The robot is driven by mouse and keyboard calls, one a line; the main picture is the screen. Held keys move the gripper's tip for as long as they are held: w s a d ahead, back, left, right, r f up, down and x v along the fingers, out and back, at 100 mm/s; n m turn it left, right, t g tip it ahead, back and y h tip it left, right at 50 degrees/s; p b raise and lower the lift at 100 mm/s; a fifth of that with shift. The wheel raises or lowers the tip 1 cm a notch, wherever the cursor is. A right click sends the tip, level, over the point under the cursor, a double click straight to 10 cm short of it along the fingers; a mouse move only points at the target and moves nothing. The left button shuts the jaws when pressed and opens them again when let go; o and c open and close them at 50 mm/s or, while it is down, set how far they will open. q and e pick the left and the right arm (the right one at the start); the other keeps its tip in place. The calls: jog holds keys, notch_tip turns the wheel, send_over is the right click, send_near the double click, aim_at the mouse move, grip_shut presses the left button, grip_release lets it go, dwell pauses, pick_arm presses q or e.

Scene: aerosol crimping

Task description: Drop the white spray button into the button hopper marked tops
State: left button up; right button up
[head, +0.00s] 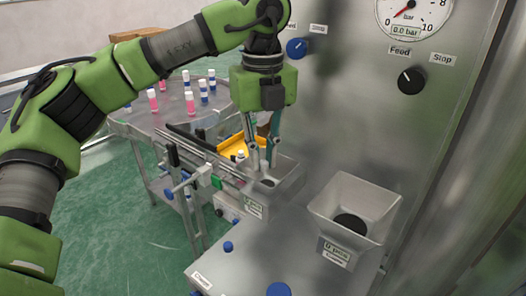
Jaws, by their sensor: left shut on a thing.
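The label on this hopper is too blurred to read surely. A larger grey hopper (372,205) with a dark round opening stands to the right, also with a small label. My right gripper is not in view.
A yellow tray (231,146) lies just behind the fingers, with a small white thing on it. A steel panel with gauge (411,15) and knobs rises behind the hoppers.

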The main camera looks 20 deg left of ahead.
pick_arm(q)
jog(key=o, duration=0.7)
dwell(0.3)
jog(key=shift+r, duration=0.15)
jog(key=s+a+r, duration=0.1)
jog(key=s, duration=0.2)
jog(key=s+a+r+b, duration=0.1)
jog(key=s, duration=0.1)
jog(key=s+a+r, duration=0.1)
jog(key=s, duration=0.2)
jog(key=shift+s+r, duration=0.3)
jog(key=shift+r, duration=0.05)
dwell(0.5)
jog(key=shift+w, duration=0.1)
